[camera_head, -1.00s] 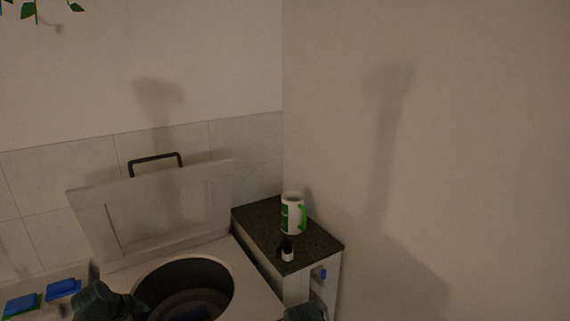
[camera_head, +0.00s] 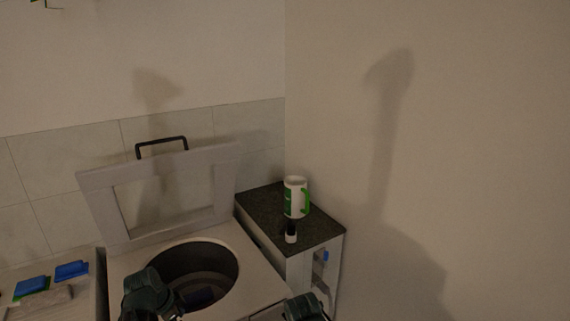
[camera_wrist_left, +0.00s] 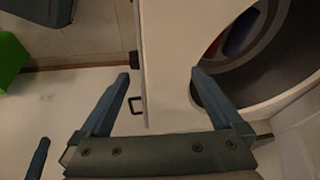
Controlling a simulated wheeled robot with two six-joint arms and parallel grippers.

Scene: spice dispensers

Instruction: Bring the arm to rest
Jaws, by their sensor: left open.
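My left gripper (camera_wrist_left: 160,77) is open in the left wrist view, with nothing between its two blue-grey fingers. It hangs over the white top beside the round opening of a bin (camera_wrist_left: 172,55). In the head view, a dark green part of my left arm (camera_head: 148,292) shows at the bottom, in front of the bin opening; its fingers are not visible there. A dark part of my right arm (camera_head: 304,307) shows at the bottom edge, near the small cabinet; its gripper is out of view.
The bin's framed lid (camera_head: 165,195) stands open against the wall. Blue items (camera_head: 71,270) lie at lower left. A wall closes the right side.

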